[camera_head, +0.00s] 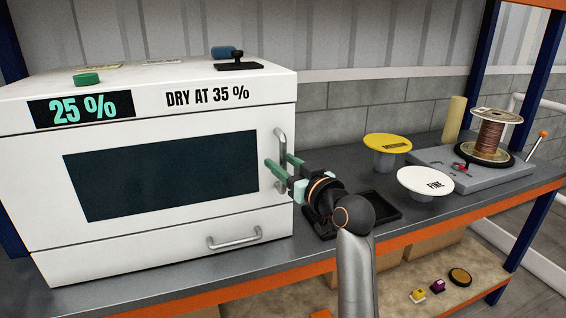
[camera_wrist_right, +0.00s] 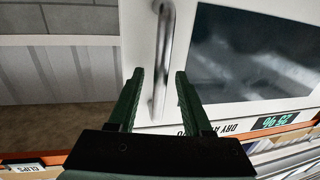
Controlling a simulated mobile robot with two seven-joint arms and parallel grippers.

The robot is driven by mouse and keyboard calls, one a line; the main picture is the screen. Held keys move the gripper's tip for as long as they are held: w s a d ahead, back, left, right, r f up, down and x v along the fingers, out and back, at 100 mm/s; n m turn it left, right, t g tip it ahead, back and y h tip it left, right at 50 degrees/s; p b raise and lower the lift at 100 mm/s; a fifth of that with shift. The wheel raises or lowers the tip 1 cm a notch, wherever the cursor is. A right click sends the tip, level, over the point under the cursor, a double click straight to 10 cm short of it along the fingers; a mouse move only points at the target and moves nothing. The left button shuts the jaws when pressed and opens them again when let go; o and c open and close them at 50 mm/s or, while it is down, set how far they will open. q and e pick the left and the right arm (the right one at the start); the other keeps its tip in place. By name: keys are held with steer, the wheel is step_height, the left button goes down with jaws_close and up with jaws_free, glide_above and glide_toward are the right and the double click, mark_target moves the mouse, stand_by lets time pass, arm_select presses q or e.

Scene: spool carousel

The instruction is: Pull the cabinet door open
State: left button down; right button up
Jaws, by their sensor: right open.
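The white cabinet (camera_head: 275,120) stands on the left of the bench, its door (camera_head: 230,182) closed, with a dark window (camera_head: 140,170). A vertical metal handle (camera_head: 281,147) is on the door's right edge; it also shows in the right wrist view (camera_wrist_right: 163,60). My left gripper is not in view.
Below the door is a drawer with a horizontal handle (camera_head: 234,239). A black tray (camera_head: 385,208) lies right of the cabinet. The bench's orange edge (camera_head: 430,228) runs along the front.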

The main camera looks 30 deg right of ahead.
steer(key=shift+w, duration=0.15)
steer(key=shift+c, duration=0.3)
jaws_close()
stand_by(1.1)
